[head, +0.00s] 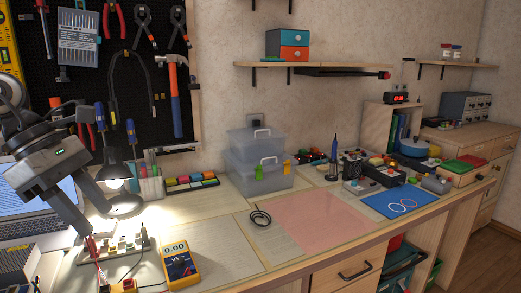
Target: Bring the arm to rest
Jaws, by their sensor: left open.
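My left arm comes in from the left edge. Its gripper (88,217) points down toward the front left of the workbench, with its two fingers apart and nothing seen between them. The fingertips are in front of a power strip (122,247) in the picture; I cannot tell whether they touch anything. My right gripper is not in view.
A lit desk lamp (115,178), a laptop (40,198) and a yellow multimeter (180,264) are near the gripper. A pegboard (95,75) with a hammer (175,95) is behind. Plastic boxes (260,175) stand mid-bench. The pink mat (325,222) is clear.

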